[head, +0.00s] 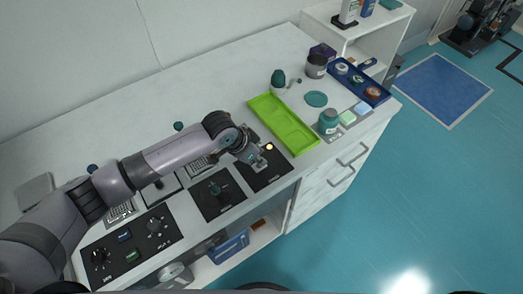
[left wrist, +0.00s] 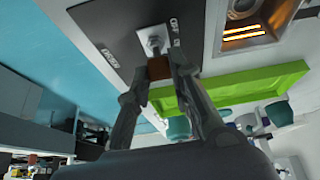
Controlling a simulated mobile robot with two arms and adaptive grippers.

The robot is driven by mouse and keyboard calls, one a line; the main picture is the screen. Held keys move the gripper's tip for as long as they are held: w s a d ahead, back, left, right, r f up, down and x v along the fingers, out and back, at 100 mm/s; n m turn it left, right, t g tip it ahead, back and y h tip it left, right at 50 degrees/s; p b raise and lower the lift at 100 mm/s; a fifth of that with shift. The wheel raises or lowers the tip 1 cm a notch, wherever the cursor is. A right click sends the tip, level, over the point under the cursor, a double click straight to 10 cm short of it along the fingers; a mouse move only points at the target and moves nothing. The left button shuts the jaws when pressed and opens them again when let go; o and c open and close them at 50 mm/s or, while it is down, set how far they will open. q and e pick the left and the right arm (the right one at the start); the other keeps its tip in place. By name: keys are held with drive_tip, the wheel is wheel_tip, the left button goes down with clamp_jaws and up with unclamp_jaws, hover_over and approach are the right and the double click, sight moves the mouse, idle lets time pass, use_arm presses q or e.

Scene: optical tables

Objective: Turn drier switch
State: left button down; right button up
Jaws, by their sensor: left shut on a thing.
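The drier panel (head: 279,172) is a black plate at the front edge of the white counter; it also shows in the left wrist view (left wrist: 105,28), marked DRIER and OFF/ON. Its switch has a pale metal base plate (left wrist: 152,40) and a brown lever (left wrist: 158,69). My left gripper (head: 257,160) is over this panel. In the left wrist view its fingers (left wrist: 160,66) are shut on the brown lever, one on each side. My right gripper is in neither view.
A bright green tray (head: 286,124) lies right behind the panel. Teal jars (head: 328,122) and a blue tray (head: 375,92) stand farther right. Orange bars (left wrist: 244,32) glow in a metal housing.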

use_arm(q)
drive_tip(key=shift+s+a+f+t+h+b, duration=0.3)
drive_tip(key=shift+a+t+h+b, duration=0.25)
drive_tip(key=shift+h, duration=0.25)
drive_tip(key=h+b, duration=0.1)
drive_tip(key=t+h+b, duration=0.1)
drive_tip(key=b, duration=0.1)
drive_tip(key=a+t+h+b, duration=0.1)
drive_tip(key=shift+s+f+b, duration=0.35)
drive_tip(key=shift+f, duration=0.05)
drive_tip(key=shift+s+a+r+t+h+b, duration=0.15)
drive_tip(key=shift+t+h+b, duration=0.4)
drive_tip(key=shift+b, duration=0.4)
drive_tip(key=c, duration=1.4)
unclamp_jaws()
drive_tip(key=shift+c, duration=0.2)
drive_tip(key=v, duration=1.2)
